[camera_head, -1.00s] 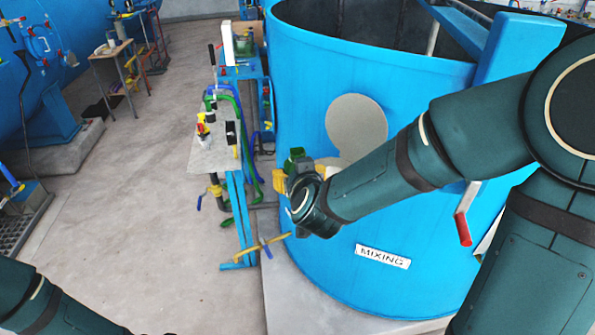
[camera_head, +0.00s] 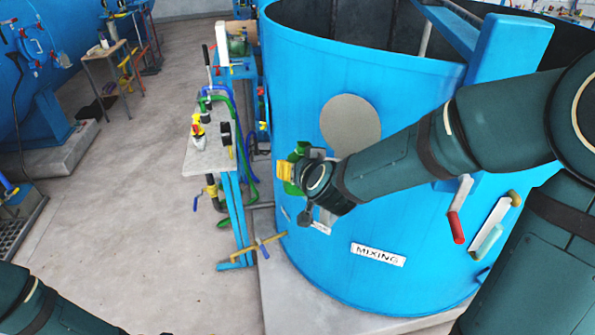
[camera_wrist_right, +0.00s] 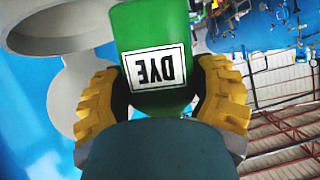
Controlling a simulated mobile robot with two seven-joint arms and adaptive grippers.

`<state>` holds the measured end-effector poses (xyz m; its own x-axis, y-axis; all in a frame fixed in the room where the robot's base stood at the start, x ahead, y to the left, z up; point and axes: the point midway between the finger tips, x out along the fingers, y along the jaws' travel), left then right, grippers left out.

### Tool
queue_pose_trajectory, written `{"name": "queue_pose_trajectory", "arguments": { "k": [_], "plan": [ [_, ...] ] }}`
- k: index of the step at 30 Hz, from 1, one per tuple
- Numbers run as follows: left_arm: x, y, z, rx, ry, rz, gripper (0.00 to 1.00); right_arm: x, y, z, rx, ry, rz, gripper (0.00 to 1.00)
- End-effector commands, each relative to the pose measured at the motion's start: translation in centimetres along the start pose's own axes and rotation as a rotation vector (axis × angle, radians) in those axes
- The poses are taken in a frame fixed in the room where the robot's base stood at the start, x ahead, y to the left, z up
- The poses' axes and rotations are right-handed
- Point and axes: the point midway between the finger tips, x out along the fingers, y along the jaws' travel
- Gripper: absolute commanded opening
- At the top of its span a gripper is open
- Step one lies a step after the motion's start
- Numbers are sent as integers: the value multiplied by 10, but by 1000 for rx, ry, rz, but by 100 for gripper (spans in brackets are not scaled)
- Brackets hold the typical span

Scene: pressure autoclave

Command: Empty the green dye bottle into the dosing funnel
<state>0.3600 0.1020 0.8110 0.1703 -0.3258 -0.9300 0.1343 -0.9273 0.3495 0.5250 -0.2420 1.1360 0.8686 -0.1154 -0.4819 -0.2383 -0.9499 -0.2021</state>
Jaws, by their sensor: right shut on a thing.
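My right gripper (camera_head: 285,171) is shut on the green dye bottle (camera_head: 301,150) in front of the blue mixing tank. In the right wrist view its yellow fingers hold both sides of the bottle (camera_wrist_right: 153,40), whose DYE label reads upside down. The ceiling shows at the right of that view, so the bottle looks tilted; its mouth is out of sight. A pale grey, rounded, funnel-like form (camera_wrist_right: 60,28) lies left of the bottle there. In the head view a grey disc (camera_head: 350,125) shows against the tank; I cannot tell whether it is the funnel. My left gripper is out of view.
The blue tank (camera_head: 300,90) fills the middle and right. A narrow bench (camera_head: 205,158) with hoses and valves stands left of my right gripper. A red-handled lever (camera_head: 457,227) is on the tank's right side.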

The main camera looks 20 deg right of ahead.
Motion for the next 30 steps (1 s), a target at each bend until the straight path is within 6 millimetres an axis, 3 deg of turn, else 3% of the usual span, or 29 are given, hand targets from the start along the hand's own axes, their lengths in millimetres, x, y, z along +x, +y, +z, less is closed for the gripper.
{"name": "queue_pose_trajectory", "arguments": {
  "k": [13, 30],
  "plan": [
    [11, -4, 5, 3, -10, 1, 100, 3, 12, -11, 205, -123, -84, 21],
    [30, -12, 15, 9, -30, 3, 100, 0, 4, -7, 403, -249, -169, 21]
  ]
}}
